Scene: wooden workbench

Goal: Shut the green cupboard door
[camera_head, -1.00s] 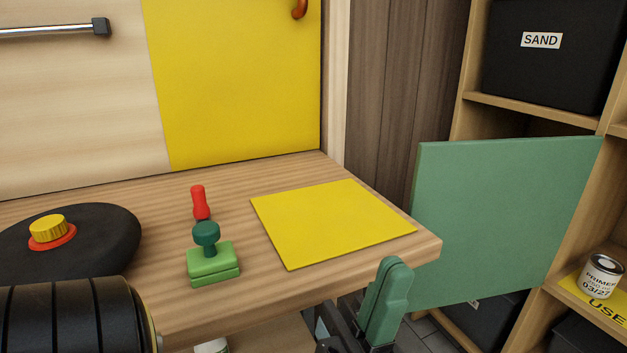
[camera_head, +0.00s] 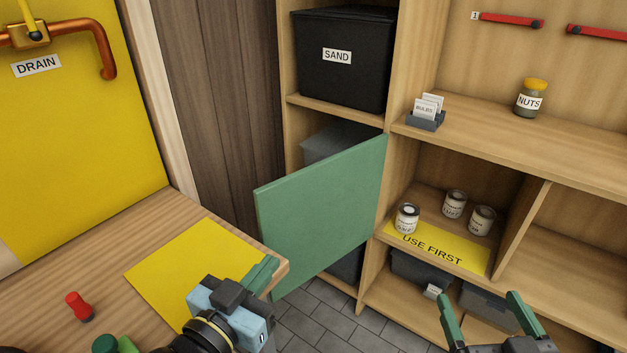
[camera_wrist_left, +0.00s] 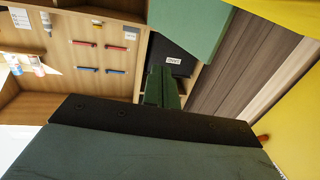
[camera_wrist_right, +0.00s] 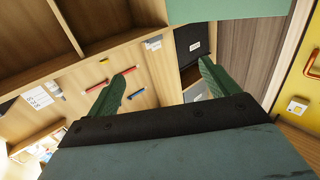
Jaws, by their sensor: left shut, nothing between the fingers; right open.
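The green cupboard door (camera_head: 322,210) stands open, swung out from the shelf unit, hinged on its right edge in the head view. Behind it a grey bin shows partly in the cupboard. The door also shows at the top of the left wrist view (camera_wrist_left: 188,25) and of the right wrist view (camera_wrist_right: 225,8). My left gripper (camera_head: 262,275) is shut and empty, over the bench corner, in front of the door's lower left part; I cannot tell whether they touch. My right gripper (camera_head: 482,315) is open and empty, right of the door, in front of the lower shelves.
The workbench (camera_head: 185,215) with a yellow mat (camera_head: 195,265) and a red-handled object (camera_head: 79,306) lies at left. The shelf unit holds a black SAND bin (camera_head: 343,60), a NUTS jar (camera_head: 530,98) and several cans. Tiled floor (camera_head: 320,315) is free below the door.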

